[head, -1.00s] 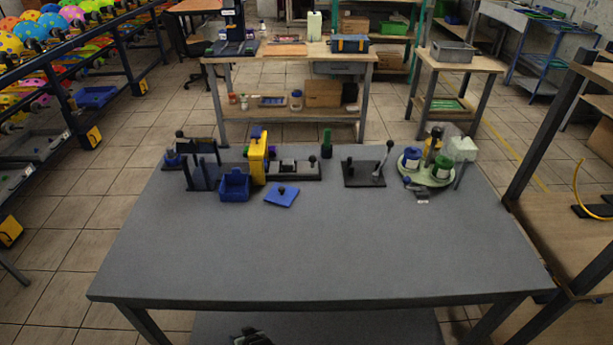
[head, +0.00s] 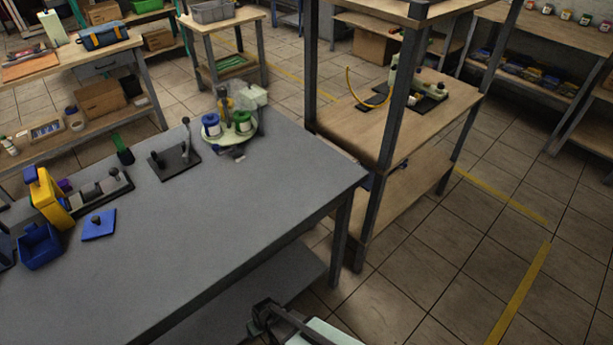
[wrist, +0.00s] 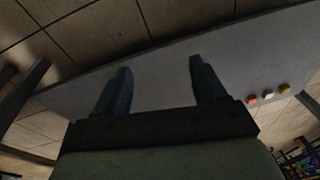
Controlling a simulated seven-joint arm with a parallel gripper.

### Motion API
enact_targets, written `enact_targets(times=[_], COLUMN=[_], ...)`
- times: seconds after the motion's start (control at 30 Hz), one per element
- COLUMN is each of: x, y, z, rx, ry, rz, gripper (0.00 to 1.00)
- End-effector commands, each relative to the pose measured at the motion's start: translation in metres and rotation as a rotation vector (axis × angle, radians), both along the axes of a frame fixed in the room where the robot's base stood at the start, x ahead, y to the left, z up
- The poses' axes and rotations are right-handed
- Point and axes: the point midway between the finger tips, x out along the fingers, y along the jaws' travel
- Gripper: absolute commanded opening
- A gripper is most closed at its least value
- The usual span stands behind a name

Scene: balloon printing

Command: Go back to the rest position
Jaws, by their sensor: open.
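My gripper shows in the wrist view (wrist: 160,64). Its two dark fingers are spread apart with nothing between them. A flat grey surface lies beyond the fingers. In the head view my gripper (head: 263,318) is a dark shape at the bottom edge, beside the near right side of the grey table (head: 190,225) and apart from its top. The fingers are too small to make out there.
On the table stand a yellow device (head: 48,198), a blue bin (head: 40,245), a blue plate (head: 99,225), a black lever stand (head: 175,162) and a round pale tray (head: 230,140) with spools. A wooden shelf unit (head: 350,130) stands right. Floor at right is clear.

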Motion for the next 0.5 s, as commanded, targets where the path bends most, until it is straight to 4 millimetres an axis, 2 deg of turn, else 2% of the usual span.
enact_targets(times=[0.03,0.1,0.27,0.5], x=[0.003,0.005,0.007,-0.003], y=[-0.020,-0.043,-0.095,-0.170], z=[0.000,-0.001,-0.001,0.002], rx=[-0.020,-0.050,-0.109,-0.191], ry=[0.018,0.045,0.108,0.216], rz=[-0.028,-0.059,-0.134,-0.246], gripper=[0.71,0.71,0.71,0.71])
